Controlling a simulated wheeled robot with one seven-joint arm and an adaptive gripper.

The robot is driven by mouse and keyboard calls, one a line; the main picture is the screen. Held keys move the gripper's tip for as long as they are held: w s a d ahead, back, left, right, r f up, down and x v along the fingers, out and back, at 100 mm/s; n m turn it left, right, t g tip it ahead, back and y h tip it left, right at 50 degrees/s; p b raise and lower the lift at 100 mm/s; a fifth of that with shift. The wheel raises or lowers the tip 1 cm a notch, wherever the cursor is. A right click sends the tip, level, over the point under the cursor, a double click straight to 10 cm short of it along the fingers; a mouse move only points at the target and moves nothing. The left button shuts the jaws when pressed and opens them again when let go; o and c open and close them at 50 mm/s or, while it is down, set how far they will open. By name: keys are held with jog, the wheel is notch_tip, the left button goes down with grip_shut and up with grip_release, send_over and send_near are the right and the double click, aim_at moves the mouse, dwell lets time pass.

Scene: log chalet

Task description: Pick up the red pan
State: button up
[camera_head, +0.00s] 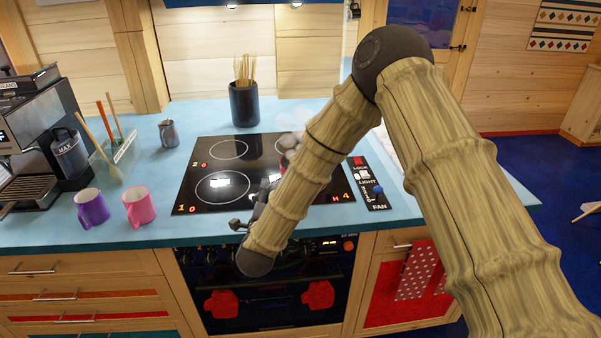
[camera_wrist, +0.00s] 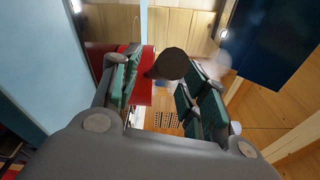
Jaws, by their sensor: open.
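The red pan (camera_wrist: 139,90) shows in the wrist view, its red side behind the left finger. A dark brown rounded end (camera_wrist: 167,64), apparently its handle, sits between the fingertips. My gripper (camera_wrist: 158,82) is open around that end, with a gap on the right side; whether the left finger touches is unclear. My gripper (camera_head: 250,215) is partly hidden there at the cooktop's front edge.
A dark utensil pot (camera_head: 244,104) stands behind the cooktop. A purple mug (camera_head: 91,207), a pink mug (camera_head: 138,207), a metal pitcher (camera_head: 168,133) and a coffee machine (camera_head: 35,140) stand on the left. Blue counter (camera_head: 150,235) is bare along the front.

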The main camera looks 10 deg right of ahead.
aim_at(269, 188)
jog(key=shift+w+d+p, duration=0.15)
jog(key=shift+w+p, duration=0.1)
jog(key=shift+w, duration=0.55)
jog(key=shift+w+d+p, duration=0.1)
jog(key=shift+w+p, duration=0.15)
jog(key=shift+w, duration=0.55)
grip_shut()
